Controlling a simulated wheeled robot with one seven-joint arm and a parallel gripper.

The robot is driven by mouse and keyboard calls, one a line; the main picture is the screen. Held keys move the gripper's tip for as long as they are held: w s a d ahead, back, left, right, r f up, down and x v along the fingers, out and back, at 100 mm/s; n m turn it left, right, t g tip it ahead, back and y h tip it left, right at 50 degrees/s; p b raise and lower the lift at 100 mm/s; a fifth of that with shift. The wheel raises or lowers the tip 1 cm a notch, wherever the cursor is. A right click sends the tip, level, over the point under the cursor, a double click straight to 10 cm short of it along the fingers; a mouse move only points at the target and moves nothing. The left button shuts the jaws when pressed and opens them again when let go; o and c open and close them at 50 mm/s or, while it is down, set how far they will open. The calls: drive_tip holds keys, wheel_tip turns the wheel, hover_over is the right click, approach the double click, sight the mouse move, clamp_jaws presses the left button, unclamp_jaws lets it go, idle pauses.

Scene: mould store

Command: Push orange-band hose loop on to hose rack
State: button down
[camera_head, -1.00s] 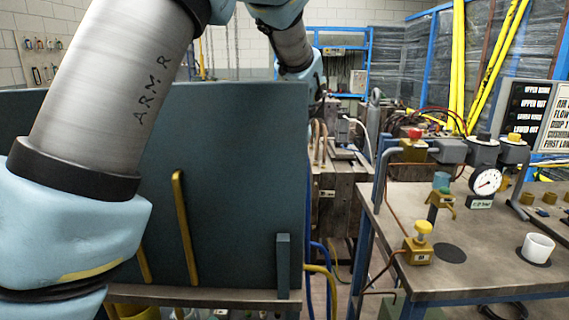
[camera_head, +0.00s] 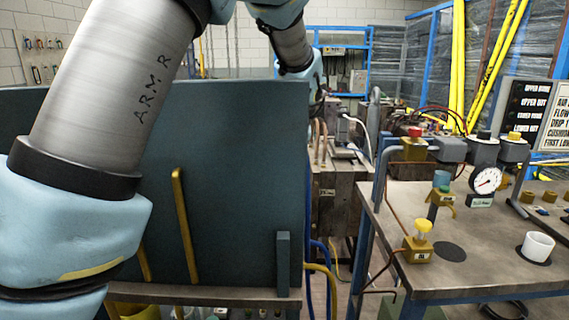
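My arm rises at the left and its far end reaches down behind the dark blue-grey panel. Only a small dark part of my gripper (camera_head: 319,101) seems to show past the panel's right edge; its fingers cannot be made out. Blue hoses (camera_head: 318,272) and a yellow hose (camera_head: 328,281) hang in curves below, right of the panel. I see no orange band on them. I cannot pick out the orange-band hose loop or the hose rack; the panel and my arm hide much of the area.
The dark panel (camera_head: 240,170) fills the left middle. A metal-topped bench (camera_head: 470,265) stands at right with a pressure gauge (camera_head: 486,180), a yellow-knobbed valve (camera_head: 419,245) and a white cup (camera_head: 537,246). Machinery (camera_head: 338,190) stands behind, with a narrow floor gap between panel and bench.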

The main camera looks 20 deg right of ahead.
idle(0.3)
drive_tip(key=c, duration=0.5)
unclamp_jaws()
drive_tip(key=shift+c, duration=0.2)
drive_tip(key=b+v, duration=0.2)
drive_tip(key=v, duration=0.8)
drive_tip(key=shift+r, duration=0.3)
drive_tip(key=shift+s, duration=0.1)
